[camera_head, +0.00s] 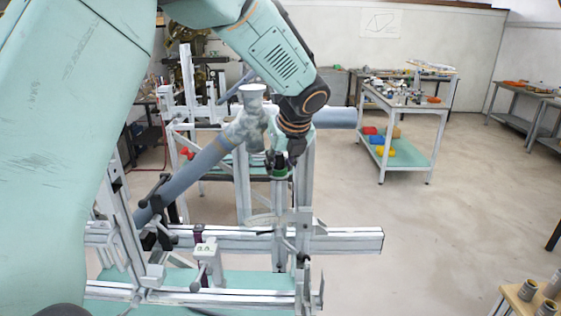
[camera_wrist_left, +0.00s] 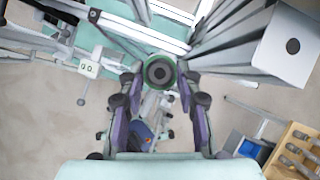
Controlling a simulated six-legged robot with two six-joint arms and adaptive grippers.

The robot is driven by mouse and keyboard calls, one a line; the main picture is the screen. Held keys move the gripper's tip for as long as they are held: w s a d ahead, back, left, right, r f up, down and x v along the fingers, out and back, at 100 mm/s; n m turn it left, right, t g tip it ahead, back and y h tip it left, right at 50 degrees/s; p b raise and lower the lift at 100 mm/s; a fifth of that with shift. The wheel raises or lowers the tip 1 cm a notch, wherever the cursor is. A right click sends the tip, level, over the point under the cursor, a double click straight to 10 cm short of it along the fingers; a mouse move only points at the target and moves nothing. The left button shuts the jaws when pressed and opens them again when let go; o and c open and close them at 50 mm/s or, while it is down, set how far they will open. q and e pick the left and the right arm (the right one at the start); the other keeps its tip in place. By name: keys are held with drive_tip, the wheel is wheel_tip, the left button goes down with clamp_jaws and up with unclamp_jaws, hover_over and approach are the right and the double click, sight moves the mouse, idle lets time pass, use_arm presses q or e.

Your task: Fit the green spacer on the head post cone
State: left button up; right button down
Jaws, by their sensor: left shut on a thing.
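My left gripper (camera_head: 282,160) points down near the middle of the head view, its fingers closed around the green spacer (camera_head: 280,173). In the left wrist view, the spacer (camera_wrist_left: 160,56) shows as a green ring between the fingertips (camera_wrist_left: 160,76), with a grey round part and dark centre inside it. A grey upright post (camera_head: 279,205) stands directly below the spacer in the head view. Its cone cannot be made out clearly, and I cannot tell whether the spacer touches it. My right gripper is not in view.
A blue-grey tube (camera_head: 192,173) slants up to a pale tube joint (camera_head: 252,100) close beside my left gripper. A horizontal rail (camera_head: 340,240) crosses below. A trolley (camera_head: 405,107) stands behind on the right. Open floor lies right of the jig.

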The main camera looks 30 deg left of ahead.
use_arm(q)
drive_tip(key=o, duration=0.9)
drive_tip(key=shift+o, duration=0.2)
drive_tip(key=v, duration=1.1)
drive_tip(key=shift+d+r, duration=0.15)
drive_tip(key=shift+r, duration=0.25)
drive_tip(key=shift+s, duration=0.15)
drive_tip(key=shift+d, duration=0.1)
